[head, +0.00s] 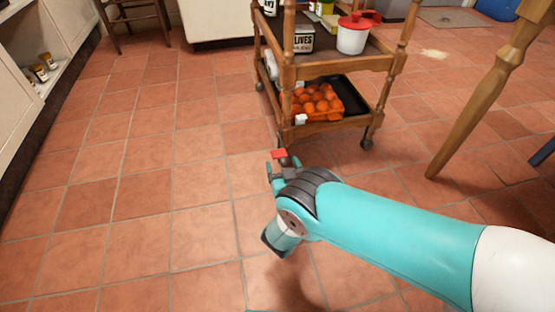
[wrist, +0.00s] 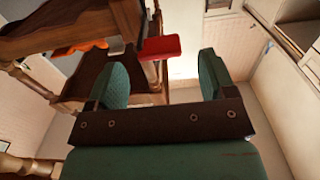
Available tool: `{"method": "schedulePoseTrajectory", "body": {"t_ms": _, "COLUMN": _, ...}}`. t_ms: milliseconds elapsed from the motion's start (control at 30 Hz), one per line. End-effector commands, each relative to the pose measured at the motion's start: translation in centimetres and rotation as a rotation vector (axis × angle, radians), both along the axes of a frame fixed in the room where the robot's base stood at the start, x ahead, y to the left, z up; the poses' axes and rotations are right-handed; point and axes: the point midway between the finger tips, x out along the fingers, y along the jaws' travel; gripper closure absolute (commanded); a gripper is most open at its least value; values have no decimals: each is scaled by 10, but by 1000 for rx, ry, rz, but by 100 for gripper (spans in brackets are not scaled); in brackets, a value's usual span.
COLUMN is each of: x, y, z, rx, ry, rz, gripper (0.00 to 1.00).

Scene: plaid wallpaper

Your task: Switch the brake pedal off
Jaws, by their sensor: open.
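A small flat red piece, which looks like the brake pedal (head: 279,153), shows at the near left foot of a wooden trolley (head: 335,127), just beyond my gripper (head: 274,169). In the wrist view the red pedal (wrist: 161,47) appears in the gap between the two green fingers of my gripper (wrist: 162,66), nearer the left one. The fingers are spread and hold nothing. I cannot tell whether the pedal touches a finger. My gripper partly hides the trolley's near caster in the head view.
The trolley's lower shelf bears a crate of orange round items (head: 318,103). A red-lidded white pot (head: 352,35) stands on the shelf above. A wooden table leg (head: 485,95) is at the right, with a white shelf unit (head: 60,45) at far left. Tiled floor left of the trolley is clear.

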Motion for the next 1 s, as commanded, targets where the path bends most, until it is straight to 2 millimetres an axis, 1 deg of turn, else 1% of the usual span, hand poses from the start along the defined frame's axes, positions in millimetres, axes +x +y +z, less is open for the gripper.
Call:
{"method": "schedulePoseTrajectory", "body": {"t_ms": 33, "x": 5, "y": 1, "z": -8, "rx": 2, "ry": -1, "rz": -2, "gripper": 23}}
{"method": "schedulePoseTrajectory", "body": {"t_ms": 133, "x": 13, "y": 3, "z": -7, "rx": 4, "ry": -2, "rz": -1, "gripper": 23}}
{"method": "schedulePoseTrajectory", "body": {"t_ms": 200, "x": 30, "y": 6, "z": -5, "rx": 7, "ry": -2, "rz": -5, "gripper": 23}}
{"method": "schedulePoseTrajectory", "body": {"t_ms": 300, "x": 46, "y": 11, "z": -4, "rx": 6, "ry": -2, "rz": -3, "gripper": 23}}
{"method": "schedulePoseTrajectory", "body": {"t_ms": 400, "x": 57, "y": 15, "z": -3, "rx": 4, "ry": -1, "rz": -3, "gripper": 23}}
{"method": "schedulePoseTrajectory", "body": {"t_ms": 567, "x": 65, "y": 18, "z": -1, "rx": 1, "ry": -1, "rz": -1, "gripper": 23}}
{"method": "schedulePoseTrajectory", "body": {"t_ms": 833, "x": 66, "y": 18, "z": 1, "rx": 0, "ry": -1, "rz": 0, "gripper": 23}}
{"method": "schedulePoseTrajectory", "body": {"t_ms": 867, "x": 66, "y": 18, "z": 1, "rx": 0, "ry": -1, "rz": 0, "gripper": 28}}
{"method": "schedulePoseTrajectory", "body": {"t_ms": 900, "x": 66, "y": 18, "z": 1, "rx": 0, "ry": -1, "rz": 0, "gripper": 37}}
{"method": "schedulePoseTrajectory", "body": {"t_ms": 967, "x": 66, "y": 18, "z": 1, "rx": 0, "ry": -1, "rz": 0, "gripper": 51}}
{"method": "schedulePoseTrajectory", "body": {"t_ms": 1000, "x": 66, "y": 18, "z": 1, "rx": 0, "ry": -1, "rz": 0, "gripper": 60}}
